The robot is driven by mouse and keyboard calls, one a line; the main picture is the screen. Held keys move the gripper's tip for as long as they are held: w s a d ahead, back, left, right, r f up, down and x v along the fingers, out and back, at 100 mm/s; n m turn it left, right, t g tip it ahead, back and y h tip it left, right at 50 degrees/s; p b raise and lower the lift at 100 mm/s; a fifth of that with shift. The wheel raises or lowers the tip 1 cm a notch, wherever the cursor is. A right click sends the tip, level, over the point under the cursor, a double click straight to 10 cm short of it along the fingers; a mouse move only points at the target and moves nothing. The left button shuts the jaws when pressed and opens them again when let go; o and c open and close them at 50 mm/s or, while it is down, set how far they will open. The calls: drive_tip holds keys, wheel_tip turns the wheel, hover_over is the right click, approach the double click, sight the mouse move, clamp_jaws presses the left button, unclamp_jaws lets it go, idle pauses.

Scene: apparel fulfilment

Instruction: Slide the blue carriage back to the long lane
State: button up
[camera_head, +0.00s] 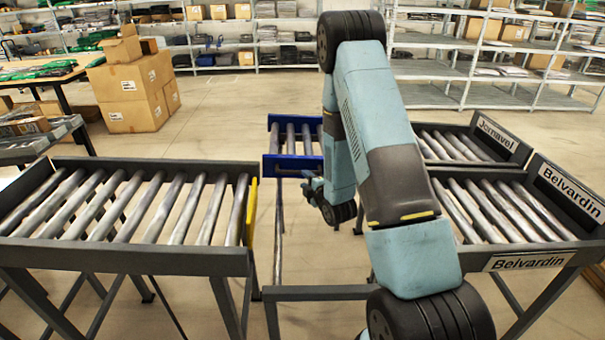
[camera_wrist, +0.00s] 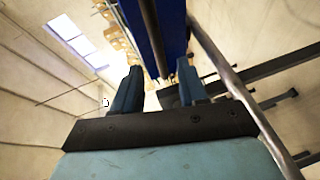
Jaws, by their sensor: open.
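The blue carriage (camera_head: 295,163) carries several metal rollers and sits at the far part of the gap between the left and right roller lanes. The long lane appears to be the left roller lane (camera_head: 120,256), which has a yellow plate (camera_head: 251,212) at its right end. The carriage is farther back than this lane's end. My gripper (camera_head: 309,183) is at the carriage's near side, partly hidden by my arm. In the wrist view, my gripper's fingers (camera_wrist: 158,82) are apart, with the blue carriage (camera_wrist: 174,28) beyond them. I cannot tell whether they touch it.
Two shorter roller lanes stand at right, signed Jornavel (camera_head: 497,134) and Belvardin (camera_head: 571,190). A rail (camera_head: 279,240) runs front to back in the gap. Cardboard boxes (camera_head: 132,90) stand behind the left lane. Shelves line the back; the floor between is open.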

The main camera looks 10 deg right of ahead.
sight(298, 172)
drive_tip(key=x, duration=0.7)
drive_tip(key=shift+w+a+f, duration=0.1)
drive_tip(key=shift+w+f, duration=0.05)
drive_tip(key=shift+w, duration=0.15)
drive_tip(key=shift+s, duration=0.1)
clamp_jaws()
